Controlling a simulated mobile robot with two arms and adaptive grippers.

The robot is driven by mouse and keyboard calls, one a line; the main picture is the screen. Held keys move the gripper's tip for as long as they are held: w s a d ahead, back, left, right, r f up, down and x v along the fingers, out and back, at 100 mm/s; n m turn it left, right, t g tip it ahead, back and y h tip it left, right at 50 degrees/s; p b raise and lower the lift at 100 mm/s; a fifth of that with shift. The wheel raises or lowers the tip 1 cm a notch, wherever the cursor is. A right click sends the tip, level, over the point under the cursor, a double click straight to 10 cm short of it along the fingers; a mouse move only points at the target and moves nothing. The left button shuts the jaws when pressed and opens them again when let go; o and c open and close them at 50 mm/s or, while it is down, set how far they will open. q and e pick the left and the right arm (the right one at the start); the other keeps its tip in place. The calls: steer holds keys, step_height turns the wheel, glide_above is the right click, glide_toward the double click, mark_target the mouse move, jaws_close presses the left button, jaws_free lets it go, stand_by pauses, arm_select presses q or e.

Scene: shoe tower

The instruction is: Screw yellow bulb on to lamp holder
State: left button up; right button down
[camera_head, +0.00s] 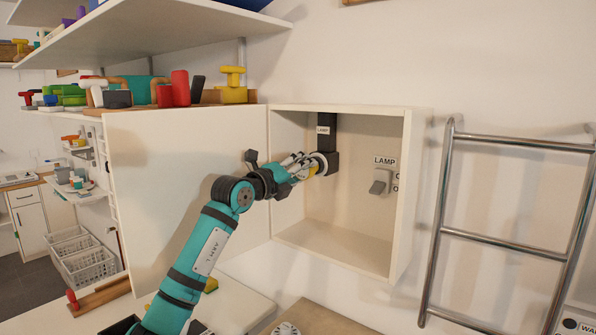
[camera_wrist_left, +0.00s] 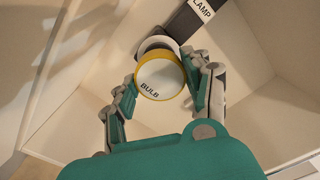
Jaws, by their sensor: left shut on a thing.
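In the left wrist view the bulb (camera_wrist_left: 160,78), a round piece with a yellow rim and a white face marked BULB, sits between the two fingers of my left gripper (camera_wrist_left: 163,85). My left gripper also shows in the head view (camera_head: 310,166), reaching into the open cabinet and shut on the bulb. The black lamp holder (camera_head: 328,150), labelled LAMP, hangs from the cabinet's top. The bulb is at a pale ring below the holder; I cannot tell whether it is seated. The right gripper is not in view.
The open white cabinet (camera_head: 409,190) has a lamp switch (camera_head: 380,181) on its back wall, and its door (camera_head: 185,190) stands open to the left. A metal ladder (camera_head: 437,220) is at the right. A shelf with colored objects is above the door.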

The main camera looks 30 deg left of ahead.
arm_select(q)
steer(key=o, duration=0.8)
steer(key=s+a, duration=0.1)
steer(key=s, duration=1.1)
steer(key=shift+w+f, duration=0.1)
